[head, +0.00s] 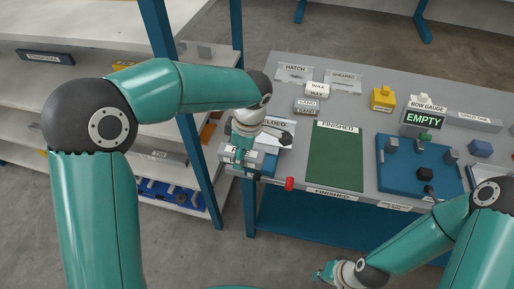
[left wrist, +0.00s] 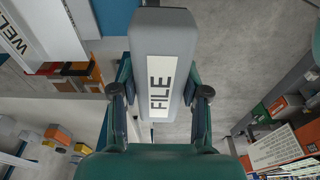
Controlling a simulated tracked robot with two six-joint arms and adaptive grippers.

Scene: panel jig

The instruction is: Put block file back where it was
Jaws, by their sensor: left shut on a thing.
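The block file is a grey block with a white label reading FILE (left wrist: 163,85), large in the left wrist view. My left gripper (left wrist: 158,100) is shut on it, with one finger on each side. In the head view my left gripper (head: 241,158) is at the left front corner of the grey table, beside a sign ending in "ELDED" that the arm partly covers. The held file is mostly hidden there. My right gripper (head: 326,273) is low at the bottom edge, away from the table; its fingers are too small to read.
A red knob (head: 289,184) is at the front edge. Shelves with a blue post (head: 200,165) stand left.

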